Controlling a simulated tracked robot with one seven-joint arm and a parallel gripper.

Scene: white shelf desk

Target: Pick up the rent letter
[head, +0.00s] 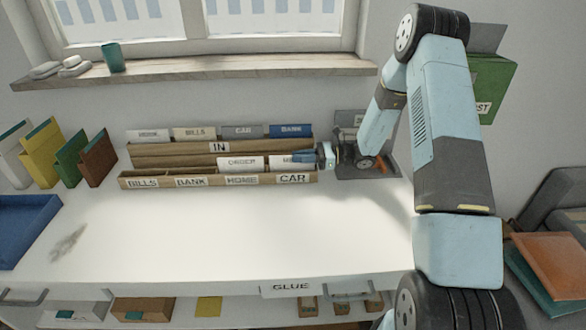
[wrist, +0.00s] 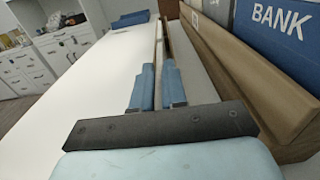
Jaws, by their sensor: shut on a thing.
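In the head view, a white letter (head: 281,161) stands at the right end of the front row of the wooden IN rack (head: 152,149). I take it as the rent letter, but my gripper covers part of its label, so I cannot read the whole word. My gripper (head: 303,157) reaches in from the right and is shut on its right end. In the wrist view, the two blue fingers of my gripper (wrist: 158,88) point along the rack, close together, with the letter seen edge-on between them. The letter still sits low, within the front row.
A white ORDER letter (head: 240,163) stands just left of it. Behind are several letters, including a grey CAR letter (head: 242,131) and a blue BANK letter (head: 290,130). Coloured folders (head: 70,157) stand at the left.

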